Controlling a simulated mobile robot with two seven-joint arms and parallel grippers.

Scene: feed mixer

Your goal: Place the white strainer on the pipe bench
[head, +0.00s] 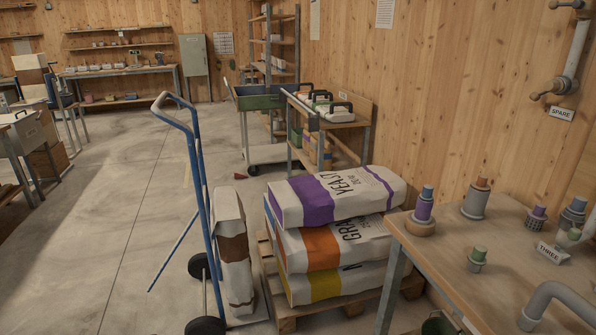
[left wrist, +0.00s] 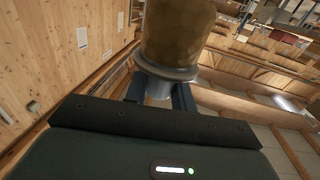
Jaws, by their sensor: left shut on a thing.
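In the left wrist view my left gripper (left wrist: 160,96) is shut on a part with a tan, mesh-patterned cylindrical body (left wrist: 178,35) and a pale grey collar. The part's far end is cut off by the frame. I cannot tell for certain that it is the white strainer. Neither gripper shows in the head view. The pipe bench (head: 450,262) appears to be the wooden-topped table at the right. On it stand a purple-and-blue fitting (head: 424,205), an orange-topped grey fitting (head: 475,200), a small purple-topped mesh fitting (head: 535,218) and a green-topped one (head: 477,258).
A "THREE" sign (head: 551,252) and a grey bent pipe (head: 560,296) are on the bench. Stacked feed sacks (head: 335,200) on a pallet (head: 287,318) and a blue hand truck (head: 205,215) stand left of it. Open floor (head: 100,220) lies further left.

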